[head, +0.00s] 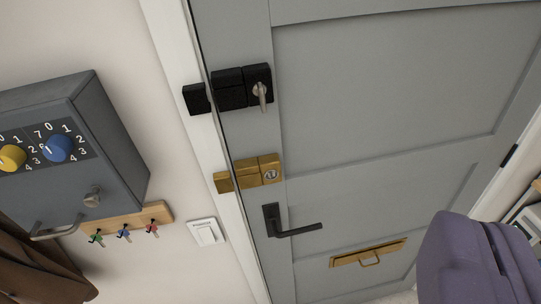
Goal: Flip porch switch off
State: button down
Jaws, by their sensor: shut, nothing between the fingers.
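The porch switch (206,233) is a small white wall plate with a rocker and a tiny label that is hard to read. It is on the pale wall, just left of the door frame, below the middle of the picture. I cannot tell which way the rocker is tipped. My gripper (487,222) shows as a purple-grey shape at the lower right. It is shut and empty, well to the right of the switch in the picture and apart from it.
A grey door (390,90) has a black lock (230,88), a brass lock (247,174), a black lever handle (290,229) and a brass mail slot (368,253). A grey dial box (110,125), a wooden hook rail (125,219) and brown cloth (35,268) are left of the switch.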

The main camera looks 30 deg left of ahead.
aim_at(207, 236)
jog(key=k+j+u, duration=0.3)
jog(key=k, duration=0.2)
jog(key=k+j+u, duration=0.3)
jog(key=k, duration=0.2)
jog(key=i, duration=0.4)
jog(key=i+j+z, duration=0.1)
jog(key=i, duration=0.3)
